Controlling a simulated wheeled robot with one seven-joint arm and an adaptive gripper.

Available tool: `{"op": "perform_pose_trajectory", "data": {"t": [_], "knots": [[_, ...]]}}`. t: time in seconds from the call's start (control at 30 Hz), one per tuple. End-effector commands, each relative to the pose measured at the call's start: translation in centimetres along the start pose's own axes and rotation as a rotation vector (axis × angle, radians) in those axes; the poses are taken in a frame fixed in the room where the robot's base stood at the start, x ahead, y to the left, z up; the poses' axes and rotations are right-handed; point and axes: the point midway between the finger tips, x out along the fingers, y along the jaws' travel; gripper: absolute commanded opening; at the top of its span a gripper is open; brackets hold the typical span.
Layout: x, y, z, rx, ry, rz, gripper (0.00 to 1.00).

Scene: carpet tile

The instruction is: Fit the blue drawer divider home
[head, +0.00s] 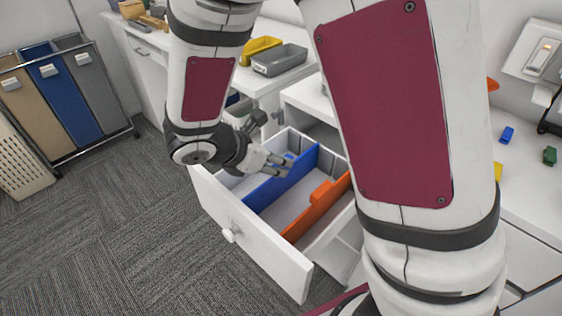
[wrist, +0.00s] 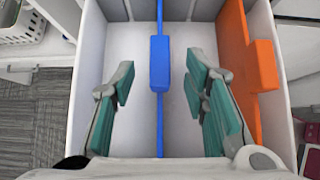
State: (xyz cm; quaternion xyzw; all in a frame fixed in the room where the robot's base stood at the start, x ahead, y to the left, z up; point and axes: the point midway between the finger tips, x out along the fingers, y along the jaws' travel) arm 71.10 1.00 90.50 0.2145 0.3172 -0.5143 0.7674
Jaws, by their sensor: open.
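The blue divider (head: 280,183) stands on edge across the inside of the open white drawer (head: 262,243). In the wrist view the blue divider (wrist: 159,63) runs lengthwise down the middle, with a blue block-shaped grip on its top edge. My gripper (head: 277,166) is at the drawer, close to the divider. In the wrist view my gripper (wrist: 161,88) is open, with its teal-padded fingers on either side of the divider and apart from it. An orange divider (wrist: 245,68) stands to the right. Whether the blue divider is fully seated cannot be told.
Yellow and grey bins (head: 279,60) stand on the counter behind. Small blue and green blocks (head: 507,134) lie on the right-hand counter. A rack of tan, blue and grey hampers (head: 62,88) stands at left. The carpet before the drawer is clear.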

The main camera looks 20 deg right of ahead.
Motion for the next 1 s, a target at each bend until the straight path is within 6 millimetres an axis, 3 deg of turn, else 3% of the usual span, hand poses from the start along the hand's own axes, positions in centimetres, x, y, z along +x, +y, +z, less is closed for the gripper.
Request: {"op": "perform_pose_trajectory", "data": {"t": [0.2, 0.4, 1.0], "knots": [[-4.5, 0.1, 0.0, 0.001, 0.002, 0.005, 0.41], [-6.8, 0.1, 0.0, 0.001, 0.001, 0.002, 0.41], [-7.5, -0.1, 0.1, 0.007, 0.002, -0.001, 0.41]]}}
